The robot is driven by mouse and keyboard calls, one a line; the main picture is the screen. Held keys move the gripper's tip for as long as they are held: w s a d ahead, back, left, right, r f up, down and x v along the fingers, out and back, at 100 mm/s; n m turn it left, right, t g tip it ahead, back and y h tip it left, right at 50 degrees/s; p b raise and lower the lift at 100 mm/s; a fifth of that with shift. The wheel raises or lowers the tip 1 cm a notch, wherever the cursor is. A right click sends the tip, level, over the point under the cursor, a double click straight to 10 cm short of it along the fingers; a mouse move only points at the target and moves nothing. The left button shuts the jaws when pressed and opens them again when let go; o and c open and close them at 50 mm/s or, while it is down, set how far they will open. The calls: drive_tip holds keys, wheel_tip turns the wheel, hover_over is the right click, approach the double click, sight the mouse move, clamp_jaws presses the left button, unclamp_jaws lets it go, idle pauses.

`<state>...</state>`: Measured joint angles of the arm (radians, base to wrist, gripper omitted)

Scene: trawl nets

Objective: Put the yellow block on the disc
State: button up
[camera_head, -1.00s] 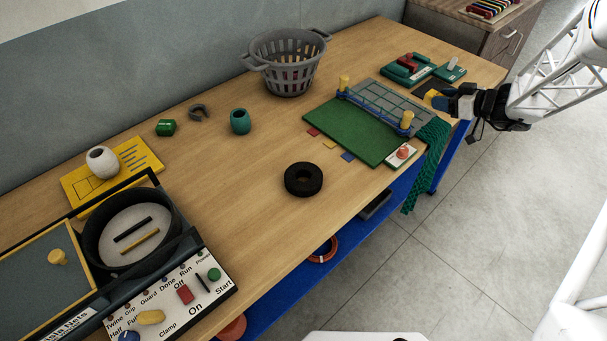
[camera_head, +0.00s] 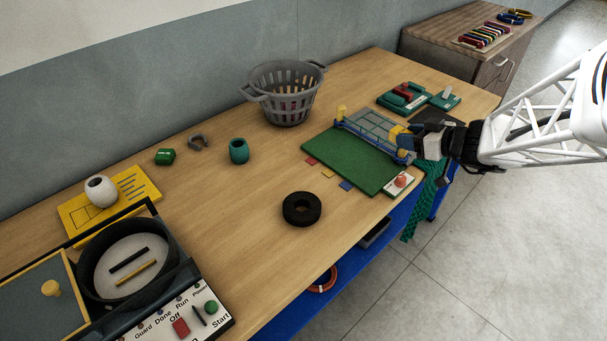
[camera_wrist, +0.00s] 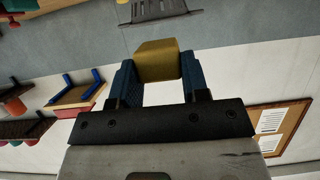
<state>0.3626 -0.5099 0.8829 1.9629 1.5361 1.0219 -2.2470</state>
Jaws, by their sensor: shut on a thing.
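The yellow block (camera_wrist: 158,60) is between the two blue-padded fingers of my gripper (camera_wrist: 157,82), which is shut on it. In the head view the yellow block (camera_head: 397,132) shows beside the dark fingers of my gripper (camera_head: 402,140). It is above the right part of the green board, near the blue net rail; its exact height is hard to tell. A thick black disc (camera_head: 302,222) with a centre hole lies flat on the wooden table, left of and nearer than my gripper. Its top looks empty.
The green board (camera_head: 352,163) carries a blue rail (camera_head: 372,142) with yellow posts. A grey basket (camera_head: 285,95) stands behind, and a teal cup (camera_head: 239,150) to the left. A green net (camera_head: 425,195) hangs over the front edge. Table around the disc is clear.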

drive_tip(key=s+a, duration=1)
drive_tip(key=s, duration=0.4)
drive_tip(key=s+a+f, duration=0.3)
drive_tip(key=s+f, duration=0.1)
drive_tip(key=s, duration=0.3)
drive_tip(key=s+a+f, duration=0.3)
drive_tip(key=s+f, duration=0.1)
drive_tip(key=s, duration=0.2)
drive_tip(key=shift+s+a, duration=0.25)
drive_tip(key=shift+s, duration=0.1)
hover_over(302, 209)
drive_tip(key=s+d, duration=0.3)
drive_tip(key=d, duration=0.1)
drive_tip(key=shift+w+a+f, duration=0.1)
drive_tip(key=shift+w+f, duration=0.1)
drive_tip(key=shift+f, duration=0.5)
drive_tip(key=shift+f, duration=0.1)
drive_tip(key=shift+f, duration=1.65)
drive_tip(key=shift+f, duration=0.15)
